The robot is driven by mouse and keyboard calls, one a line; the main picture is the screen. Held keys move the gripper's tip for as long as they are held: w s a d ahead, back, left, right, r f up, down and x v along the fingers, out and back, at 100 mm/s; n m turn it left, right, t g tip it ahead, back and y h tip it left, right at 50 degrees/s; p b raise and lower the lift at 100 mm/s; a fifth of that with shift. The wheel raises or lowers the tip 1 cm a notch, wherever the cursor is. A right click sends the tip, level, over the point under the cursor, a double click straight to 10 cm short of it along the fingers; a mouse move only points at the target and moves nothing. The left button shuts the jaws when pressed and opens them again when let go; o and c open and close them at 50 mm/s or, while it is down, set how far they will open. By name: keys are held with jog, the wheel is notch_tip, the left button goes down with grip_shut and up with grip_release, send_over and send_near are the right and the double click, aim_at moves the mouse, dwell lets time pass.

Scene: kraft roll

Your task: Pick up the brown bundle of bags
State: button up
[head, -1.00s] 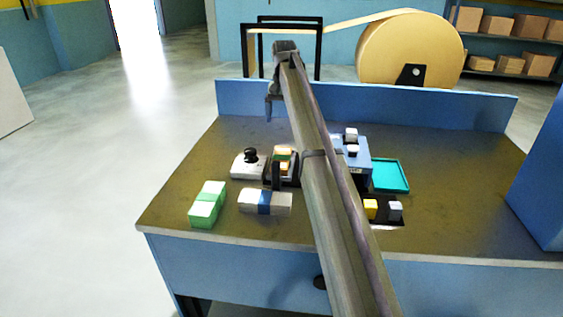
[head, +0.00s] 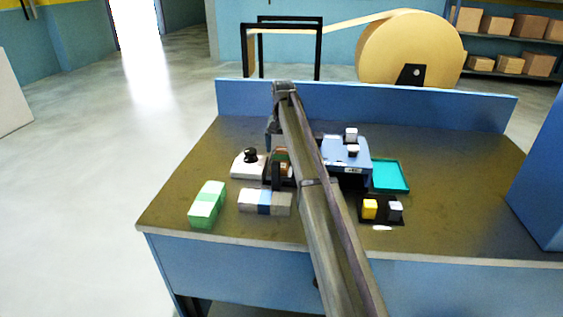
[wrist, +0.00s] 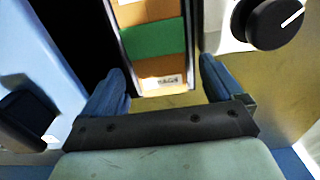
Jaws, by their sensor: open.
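The brown bundle of bags (head: 281,155) has a green band and sits near the middle of the bench, partly hidden by a dark upright part. In the wrist view the bundle (wrist: 155,65) shows brown with its green band and a small printed label at the near end. My gripper (wrist: 163,88) is open and empty. Its two blue fingertips stand apart on either side of the bundle's near end in that view; I cannot tell how high they are above it.
A white box with a black knob (head: 244,168) stands close left of the bundle, a blue device (head: 345,155) close right. A grey bundle with a blue band (head: 265,202) and a green bundle (head: 207,205) lie in front. A teal tray (head: 390,177) is farther right.

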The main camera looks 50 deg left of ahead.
jog(key=shift+f, duration=0.75)
jog(key=c, duration=1.3)
jog(key=shift+r, duration=0.15)
